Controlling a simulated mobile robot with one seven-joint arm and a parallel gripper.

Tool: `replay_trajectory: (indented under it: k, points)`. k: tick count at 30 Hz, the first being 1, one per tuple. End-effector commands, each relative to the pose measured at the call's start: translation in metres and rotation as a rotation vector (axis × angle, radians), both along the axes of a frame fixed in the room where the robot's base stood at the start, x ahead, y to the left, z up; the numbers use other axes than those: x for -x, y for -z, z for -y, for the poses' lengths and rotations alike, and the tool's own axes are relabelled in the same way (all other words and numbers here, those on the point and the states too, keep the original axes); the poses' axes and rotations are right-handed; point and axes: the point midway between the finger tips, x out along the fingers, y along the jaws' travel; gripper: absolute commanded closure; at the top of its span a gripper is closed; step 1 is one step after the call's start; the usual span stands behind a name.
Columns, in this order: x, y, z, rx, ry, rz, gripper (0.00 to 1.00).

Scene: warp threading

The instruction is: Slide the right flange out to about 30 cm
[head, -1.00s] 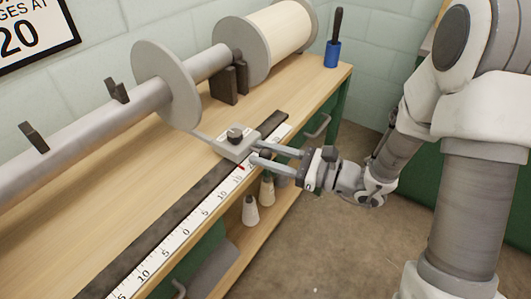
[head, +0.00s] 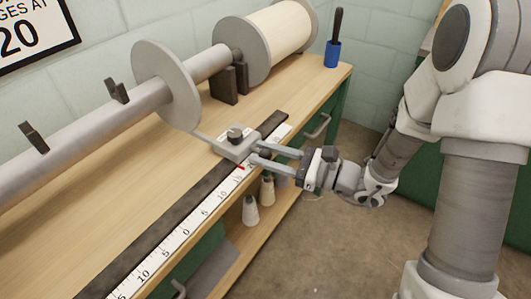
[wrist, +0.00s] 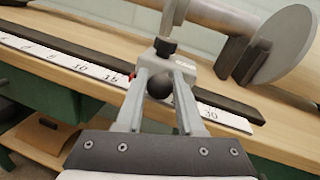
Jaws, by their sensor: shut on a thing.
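The right flange, a grey disc (head: 160,80), stands on the grey beam tube (head: 70,125) above the bench. A thin rod runs from near its lower edge to a grey carriage block (head: 232,148) with a black top knob (head: 236,134). The carriage sits at the dark rail beside a white ruler (head: 185,231), its red pointer (head: 240,167) close to the 15 mark. My gripper (head: 257,153) is shut on the carriage from the front. In the wrist view a black ball (wrist: 160,86) lies between the fingers, which hide part of the ruler.
A cream-wound spool (head: 276,38) and its dark support (head: 230,80) stand farther along the bench. A blue pot with a dark-handled tool (head: 332,53) is at the far corner. Cones (head: 250,210) stand on the shelf below. The bench top left of the carriage is clear.

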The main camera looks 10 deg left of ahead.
Motion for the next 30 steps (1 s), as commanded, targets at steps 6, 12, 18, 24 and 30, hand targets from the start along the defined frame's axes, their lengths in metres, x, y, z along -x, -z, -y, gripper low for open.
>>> replay_trajectory:
  k: [6,12,18,24,30]
  points:
    - [0.001,0.001,0.0,0.002,-0.001,-0.002,1.0]
    - [-0.003,0.001,0.002,0.002,0.0,-0.002,1.0]
    - [-0.037,-0.001,0.016,0.001,0.006,0.002,1.0]
    - [-0.079,-0.001,0.033,0.0,0.006,0.003,1.0]
    - [-0.107,-0.001,0.045,0.001,0.002,0.002,1.0]
